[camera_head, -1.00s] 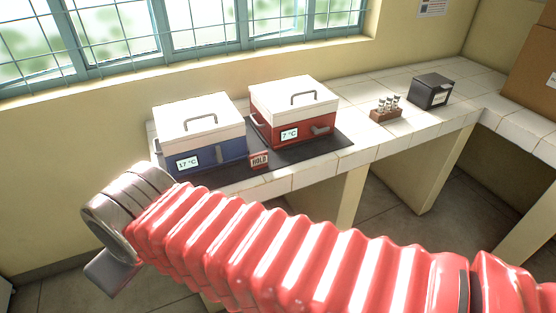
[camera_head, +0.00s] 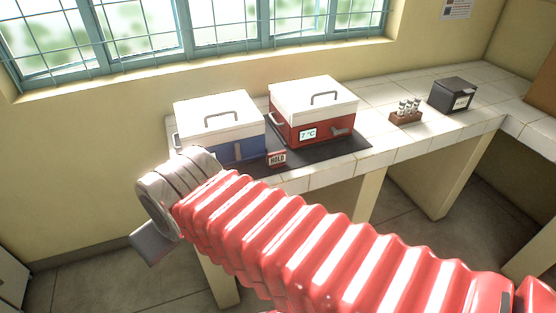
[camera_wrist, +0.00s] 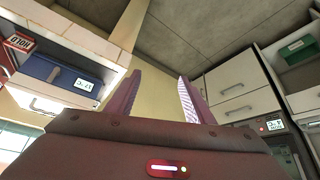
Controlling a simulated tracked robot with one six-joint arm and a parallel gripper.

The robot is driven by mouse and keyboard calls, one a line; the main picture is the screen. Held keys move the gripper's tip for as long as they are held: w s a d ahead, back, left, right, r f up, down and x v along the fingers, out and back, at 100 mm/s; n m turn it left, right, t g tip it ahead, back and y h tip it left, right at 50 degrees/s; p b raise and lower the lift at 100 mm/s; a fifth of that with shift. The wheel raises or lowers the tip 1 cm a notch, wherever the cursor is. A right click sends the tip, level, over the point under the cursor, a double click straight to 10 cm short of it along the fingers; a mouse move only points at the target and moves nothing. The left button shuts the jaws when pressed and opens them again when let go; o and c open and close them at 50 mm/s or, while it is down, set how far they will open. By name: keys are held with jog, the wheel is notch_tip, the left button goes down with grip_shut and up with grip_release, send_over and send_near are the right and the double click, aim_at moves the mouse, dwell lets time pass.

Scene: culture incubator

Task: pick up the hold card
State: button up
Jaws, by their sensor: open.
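The hold card (camera_head: 277,158) is a small red and white sign reading HOLD. It stands on the dark mat in front of the gap between the blue box and the red box. In the wrist view the hold card (camera_wrist: 20,42) shows upside down at the upper left edge. My gripper (camera_wrist: 157,92) is open and empty, with its two fingers apart, and the card lies off to their left. In the head view my wrist covers the left front of the blue box, and the fingertips are hidden.
A blue box (camera_head: 243,150) and a red box (camera_head: 309,131) with white lids stand on the dark mat (camera_head: 340,146). A vial rack (camera_head: 405,117) and a black box (camera_head: 455,95) stand further right on the tiled counter (camera_head: 375,136). White drawers (camera_wrist: 232,86) show in the wrist view.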

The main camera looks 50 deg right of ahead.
jog(key=o, duration=0.7)
jog(key=w+d+f+m+h, duration=0.1)
jog(key=w+d, duration=0.2)
jog(key=d, duration=0.3)
jog(key=w+d+f+m+t+h, duration=0.1)
jog(key=w+d+h, duration=0.1)
jog(key=w+d, duration=0.2)
jog(key=d, duration=0.3)
jog(key=shift+w+d, duration=0.15)
jog(key=m+t+h, duration=0.4)
jog(key=t, duration=0.1)
send_near(277, 157)
jog(key=v, duration=0.3)
jog(key=shift+r, duration=0.35)
jog(key=shift+d, duration=0.1)
jog(key=x, duration=0.8)
jog(key=shift+f, duration=0.2)
jog(key=shift+w, duration=0.1)
